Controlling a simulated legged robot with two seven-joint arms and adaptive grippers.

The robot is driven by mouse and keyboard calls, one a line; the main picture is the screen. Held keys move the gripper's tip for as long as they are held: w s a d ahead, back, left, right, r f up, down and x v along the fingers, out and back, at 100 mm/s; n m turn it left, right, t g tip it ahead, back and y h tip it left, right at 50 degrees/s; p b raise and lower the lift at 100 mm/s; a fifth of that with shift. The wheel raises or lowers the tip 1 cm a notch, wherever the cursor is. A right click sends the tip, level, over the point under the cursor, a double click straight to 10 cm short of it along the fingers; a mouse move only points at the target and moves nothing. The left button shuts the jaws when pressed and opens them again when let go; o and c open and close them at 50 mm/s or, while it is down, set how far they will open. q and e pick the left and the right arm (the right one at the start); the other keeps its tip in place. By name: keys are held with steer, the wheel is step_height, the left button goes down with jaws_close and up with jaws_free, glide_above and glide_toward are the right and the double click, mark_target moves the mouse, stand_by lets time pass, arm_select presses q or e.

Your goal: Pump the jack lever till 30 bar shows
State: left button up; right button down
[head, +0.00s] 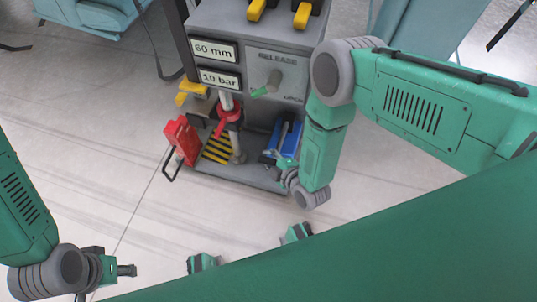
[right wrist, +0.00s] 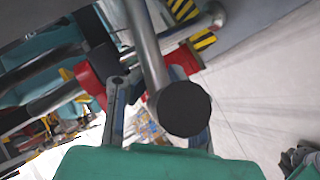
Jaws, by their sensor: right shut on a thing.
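The jack stand (head: 258,28) has two displays. The upper display (head: 214,51) reads 60 mm and the lower display (head: 220,79) reads 10 bar. A blue pump unit (head: 291,133) sits at the right of its base. My right gripper (head: 283,166) is low in front of this unit. In the right wrist view, the grey jack lever (right wrist: 148,50) with a black end cap (right wrist: 183,108) runs between the fingers, and my right gripper (right wrist: 158,112) is shut on it. My left gripper (head: 120,270) is at the lower left, away from the stand; its finger gap is unclear.
A release knob (head: 272,84) with a green tip is on the stand's front. A red cylinder (head: 228,122) stands over yellow-black stripes. A red can-like object (head: 182,140) is left of the base. The floor (head: 90,150) at the left is mostly clear.

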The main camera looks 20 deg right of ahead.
steer(key=shift+s+f, duration=0.4)
steer(key=shift+s, duration=0.1)
steer(key=c, duration=1.4)
jaws_free()
steer(key=shift+a, duration=0.25)
steer(key=shift+o, duration=0.2)
steer(key=shift+w+d+r, duration=0.15)
steer(key=shift+w, duration=0.05)
steer(key=shift+d, duration=0.15)
steer(key=v, duration=1.2)
steer(key=shift+w, duration=0.1)
